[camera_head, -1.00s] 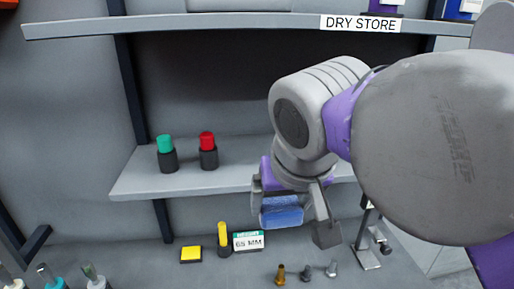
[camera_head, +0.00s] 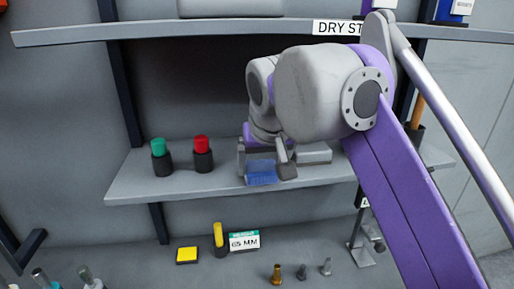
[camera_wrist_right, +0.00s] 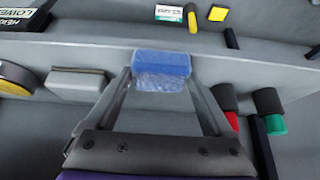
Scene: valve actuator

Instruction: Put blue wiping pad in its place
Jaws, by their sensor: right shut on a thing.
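The blue wiping pad (camera_head: 262,173) is held between the fingers of my right gripper (camera_head: 264,164) at the front edge of the grey middle shelf (camera_head: 215,184). In the right wrist view the pad (camera_wrist_right: 162,66) spans the gap between the two fingertips (camera_wrist_right: 161,82), with the shelf behind it. I cannot tell whether the pad touches the shelf. My left gripper is in neither view.
A green-capped holder (camera_head: 161,158) and a red-capped holder (camera_head: 203,155) stand on the shelf left of the gripper. A light grey block (camera_head: 315,153) lies right of it. A yellow pad (camera_head: 187,255) and a 65 MM sign (camera_head: 244,241) are below.

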